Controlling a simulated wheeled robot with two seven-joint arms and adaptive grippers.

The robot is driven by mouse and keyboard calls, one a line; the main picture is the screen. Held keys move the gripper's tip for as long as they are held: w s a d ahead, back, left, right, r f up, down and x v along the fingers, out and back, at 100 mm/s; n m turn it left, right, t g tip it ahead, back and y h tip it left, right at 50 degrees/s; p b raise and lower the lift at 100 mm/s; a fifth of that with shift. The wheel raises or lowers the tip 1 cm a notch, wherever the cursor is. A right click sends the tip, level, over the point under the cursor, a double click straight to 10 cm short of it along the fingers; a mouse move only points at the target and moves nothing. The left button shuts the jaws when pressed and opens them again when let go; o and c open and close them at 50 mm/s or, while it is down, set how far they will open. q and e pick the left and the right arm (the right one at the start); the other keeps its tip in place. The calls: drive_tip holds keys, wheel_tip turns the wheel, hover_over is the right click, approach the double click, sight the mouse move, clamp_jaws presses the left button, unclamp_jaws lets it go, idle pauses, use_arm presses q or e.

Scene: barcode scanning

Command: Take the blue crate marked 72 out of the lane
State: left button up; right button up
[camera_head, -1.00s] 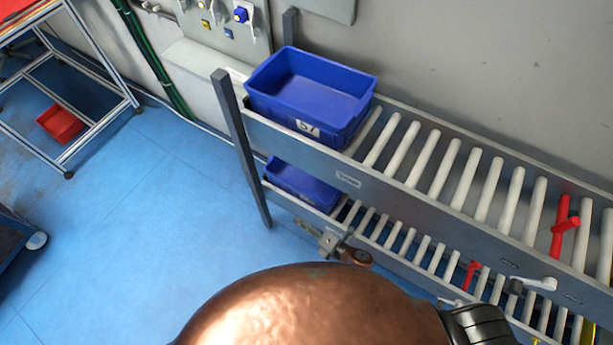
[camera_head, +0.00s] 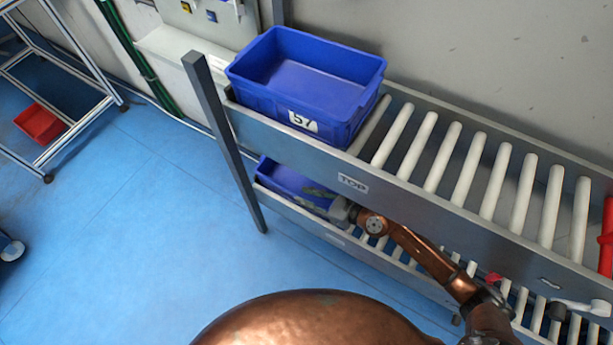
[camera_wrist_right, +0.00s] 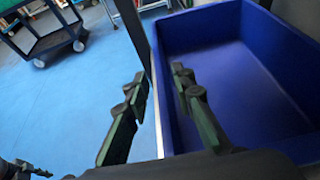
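A blue crate (camera_head: 285,180) sits on the lower roller lane, at its left end below the top lane. No number shows on it; the top lane's side hides part of it. My right gripper (camera_head: 315,200) is at this crate. In the right wrist view the crate (camera_wrist_right: 235,75) fills the right side. There my right gripper (camera_wrist_right: 155,95) is open, one finger over the crate's inside and the other outside its near wall, with nothing pinched. A dark jointed part (camera_wrist_right: 25,168) in that view's lower left corner looks like my left gripper; its opening is unclear.
Another blue crate (camera_head: 300,85), marked 57, stands on the top lane (camera_head: 353,184), labelled TOP, directly above. A grey post (camera_head: 225,140) stands at the rack's left end. Blue floor (camera_head: 130,220) left of the rack is free. A cart with a red bin (camera_head: 40,122) stands farther left.

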sight(295, 192)
drive_tip(key=b+x, duration=0.1)
drive_tip(key=x, duration=0.3)
drive_tip(key=shift+w+a, duration=0.2)
use_arm(q)
drive_tip(key=shift+w+r, duration=1.05)
drive_tip(key=shift+w, duration=0.1)
use_arm(e)
drive_tip(key=shift+c, duration=0.2)
clamp_jaws()
drive_tip(key=shift+r, duration=0.1)
